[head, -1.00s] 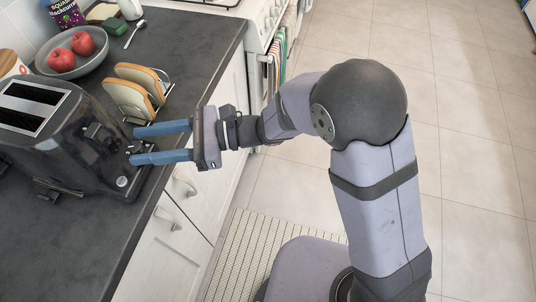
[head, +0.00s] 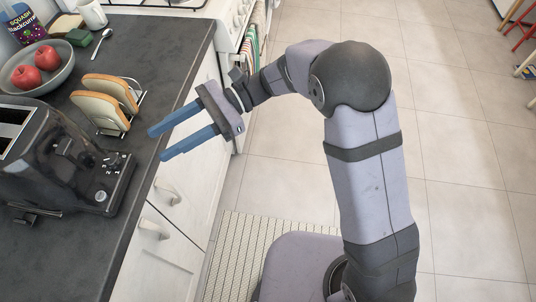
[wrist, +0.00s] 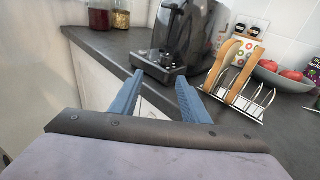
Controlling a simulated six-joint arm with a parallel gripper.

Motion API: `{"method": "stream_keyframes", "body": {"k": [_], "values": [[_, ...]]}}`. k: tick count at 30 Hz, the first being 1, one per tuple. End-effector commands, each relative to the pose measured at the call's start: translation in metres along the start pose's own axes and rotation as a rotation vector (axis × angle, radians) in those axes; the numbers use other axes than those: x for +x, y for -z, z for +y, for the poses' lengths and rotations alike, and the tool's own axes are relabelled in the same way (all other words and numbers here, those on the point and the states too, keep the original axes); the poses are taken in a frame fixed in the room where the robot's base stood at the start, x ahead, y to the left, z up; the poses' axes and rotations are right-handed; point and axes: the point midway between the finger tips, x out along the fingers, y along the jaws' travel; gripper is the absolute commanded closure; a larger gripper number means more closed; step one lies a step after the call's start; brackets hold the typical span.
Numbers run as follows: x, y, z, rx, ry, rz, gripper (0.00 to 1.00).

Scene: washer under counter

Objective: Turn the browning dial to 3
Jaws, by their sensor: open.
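The black toaster (head: 45,150) stands on the dark counter at the left of the head view, and at the back middle of the wrist view (wrist: 190,35). Its control panel with the browning dial (head: 115,159) is on the end facing my gripper. Small white numbers show beside the dial, but its setting is too small to read. The panel also shows in the wrist view (wrist: 160,62). My gripper (head: 158,144) is open and empty, its blue fingers apart and pointing toward the panel. The fingertips are off the toaster, near the counter edge.
A wire rack (head: 107,105) with bread slices stands beside the toaster. A grey bowl (head: 62,77) of red apples is behind it. Jars (wrist: 110,15) stand at the back left of the wrist view. White cabinet doors (head: 175,195) lie below the counter edge.

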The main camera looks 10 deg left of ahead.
Motion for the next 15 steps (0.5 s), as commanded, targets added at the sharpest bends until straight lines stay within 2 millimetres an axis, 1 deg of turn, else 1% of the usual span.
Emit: {"method": "stream_keyframes", "body": {"k": [1,15], "values": [[-0.008,-0.003,0.005,-0.016,0.003,0.041,0.58],[-0.068,0.023,0.058,-0.149,-0.034,0.386,0.58]]}}
